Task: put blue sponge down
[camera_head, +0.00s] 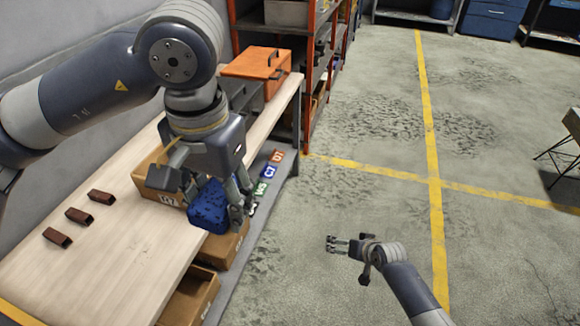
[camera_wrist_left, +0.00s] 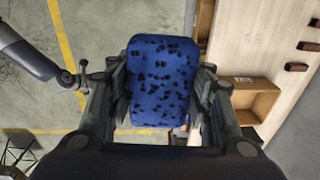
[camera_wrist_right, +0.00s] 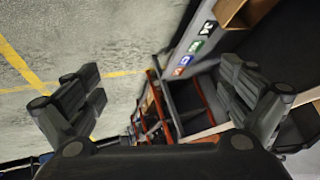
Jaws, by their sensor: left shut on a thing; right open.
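The blue sponge (camera_head: 209,207) is a block with dark pores. My left gripper (camera_head: 220,196) is shut on it and holds it by the front edge of the workbench, in front of the cardboard bins. In the left wrist view the sponge (camera_wrist_left: 163,80) sits between both fingers of the left gripper (camera_wrist_left: 165,95). My right gripper (camera_head: 337,245) is out over the floor, apart from the bench, with nothing between its fingers. The right wrist view shows its fingers (camera_wrist_right: 160,105) wide apart. The left gripper hides part of the sponge and the bin behind it.
The wooden workbench (camera_head: 110,250) holds several brown brackets (camera_head: 78,216) on the left. Open cardboard bins (camera_head: 190,298) sit along its front edge. Coloured labels (camera_head: 268,172) mark the lower ledge. An orange toolbox (camera_head: 257,64) stands at the far end.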

